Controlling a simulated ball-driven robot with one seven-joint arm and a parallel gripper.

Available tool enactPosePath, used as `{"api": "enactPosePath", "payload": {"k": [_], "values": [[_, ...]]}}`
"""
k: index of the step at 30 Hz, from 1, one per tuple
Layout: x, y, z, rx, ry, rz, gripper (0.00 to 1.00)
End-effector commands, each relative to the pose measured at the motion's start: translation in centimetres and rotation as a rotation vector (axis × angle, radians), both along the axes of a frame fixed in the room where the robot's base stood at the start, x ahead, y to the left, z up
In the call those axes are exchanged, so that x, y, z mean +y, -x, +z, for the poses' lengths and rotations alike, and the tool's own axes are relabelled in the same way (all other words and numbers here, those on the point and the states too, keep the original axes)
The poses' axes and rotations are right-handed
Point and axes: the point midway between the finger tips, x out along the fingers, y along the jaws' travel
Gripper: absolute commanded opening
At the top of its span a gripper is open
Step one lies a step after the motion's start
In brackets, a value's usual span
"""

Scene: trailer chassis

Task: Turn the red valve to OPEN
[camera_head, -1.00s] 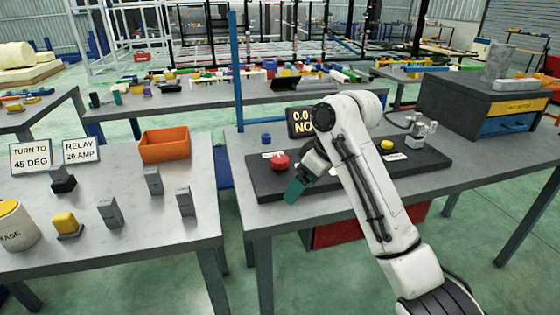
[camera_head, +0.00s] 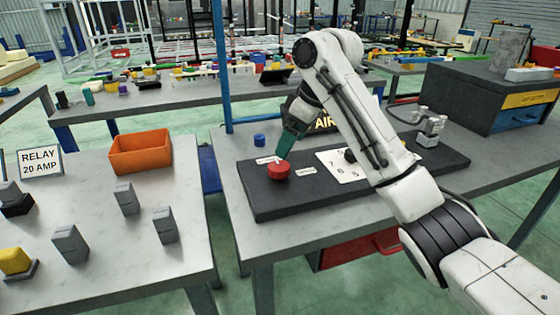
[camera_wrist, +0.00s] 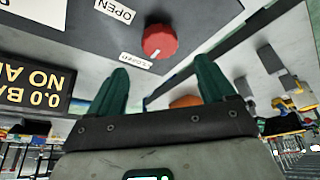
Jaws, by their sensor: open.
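The red valve (camera_head: 279,170) is a round knob on a dark panel (camera_head: 262,203) on the right-hand table. In the wrist view the valve (camera_wrist: 160,42) lies just beyond my fingertips, with a small pale mark on its side towards the lower label (camera_wrist: 137,61). That label is too small to read surely. The OPEN label (camera_wrist: 115,10) is on the other side, at upper left. My gripper (camera_head: 284,152) points down at the valve from above and behind. In the wrist view its two green fingers (camera_wrist: 162,82) are spread, with nothing between them; I see no contact with the valve.
A black display (camera_wrist: 35,85) stands beside the panel. A white numbered plate (camera_head: 343,165) is right of the valve, partly behind my arm. A blue cap (camera_head: 259,140) stands behind the panel. An orange bin (camera_head: 140,152) and grey blocks are on the left table.

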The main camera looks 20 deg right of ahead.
Motion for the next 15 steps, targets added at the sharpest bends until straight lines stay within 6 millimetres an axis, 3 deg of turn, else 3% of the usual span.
{"api": "enactPosePath", "payload": {"k": [3,9,15], "values": [[0.6,-0.5,-2.4,0.006,0.000,0.001,0.83],[1.5,-1.4,-5.3,0.003,-0.001,0.001,0.83],[2.0,-2.0,-6.9,0.002,-0.001,0.001,0.83]]}}
